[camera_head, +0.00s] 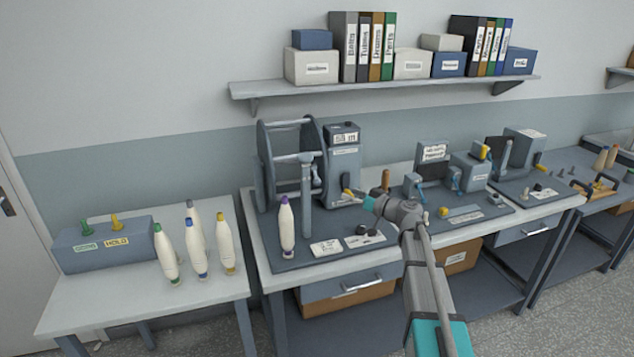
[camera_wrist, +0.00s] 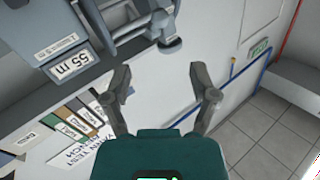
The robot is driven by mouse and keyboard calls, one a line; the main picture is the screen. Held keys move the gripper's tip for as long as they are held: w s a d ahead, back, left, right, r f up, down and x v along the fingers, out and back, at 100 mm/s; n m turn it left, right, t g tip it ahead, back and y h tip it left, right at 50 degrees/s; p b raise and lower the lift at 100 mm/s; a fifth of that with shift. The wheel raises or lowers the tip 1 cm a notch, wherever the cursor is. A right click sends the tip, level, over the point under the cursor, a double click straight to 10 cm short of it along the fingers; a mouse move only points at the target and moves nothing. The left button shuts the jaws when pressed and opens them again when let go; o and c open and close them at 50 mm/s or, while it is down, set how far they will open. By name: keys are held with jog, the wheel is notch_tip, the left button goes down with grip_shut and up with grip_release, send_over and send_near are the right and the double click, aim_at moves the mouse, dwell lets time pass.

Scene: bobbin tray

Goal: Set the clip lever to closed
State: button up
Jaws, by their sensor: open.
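No part is readably labelled as the clip lever, so I cannot tell which one it is or how it is set. In the head view, a small yellow lever (camera_head: 348,194) sits at the foot of the winder, and another yellow handle (camera_head: 484,152) tops the grey tester box to the right. My gripper (camera_head: 361,203) is over the middle bench, close beside the first yellow lever; contact cannot be made out. In the wrist view my gripper (camera_wrist: 162,78) has its two dark fingers spread, with nothing between them.
The winder (camera_head: 342,170) with its reel frame stands behind my gripper; its display box (camera_wrist: 72,62) shows in the wrist view. A bobbin with a purple tip (camera_head: 287,228) stands left on the base plate. Several bobbins and a grey box (camera_head: 105,246) are on the left table.

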aim_at(317, 179)
jog(key=x, duration=1.3)
jog(key=shift+w+a, duration=0.15)
grip_shut()
